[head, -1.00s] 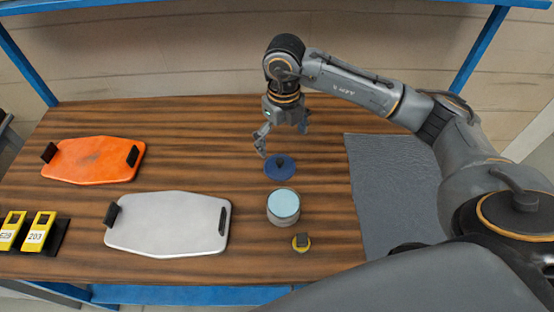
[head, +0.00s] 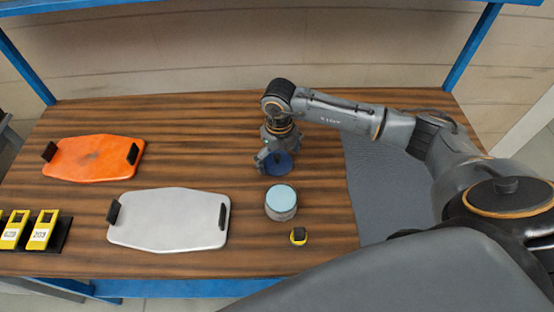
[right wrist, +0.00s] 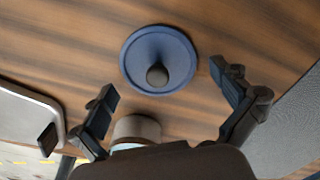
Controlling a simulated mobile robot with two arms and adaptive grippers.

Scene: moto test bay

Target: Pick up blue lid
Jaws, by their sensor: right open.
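The blue lid (head: 284,168) is a round disc lying flat on the wooden table, partly hidden by my right gripper in the head view. In the right wrist view the whole lid (right wrist: 174,50) shows, with a dark round knob (right wrist: 157,75) at its middle. My right gripper (head: 276,160) is open over the lid. In the right wrist view its two fingers (right wrist: 168,108) are spread wide, with nothing between them, and the lid lies beyond the fingertips. My left gripper is not in view.
A grey pot with a light blue top (head: 281,202) stands just in front of the lid. A white tray (head: 170,220) and an orange tray (head: 93,160) lie left. A grey mat (head: 385,195) lies right.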

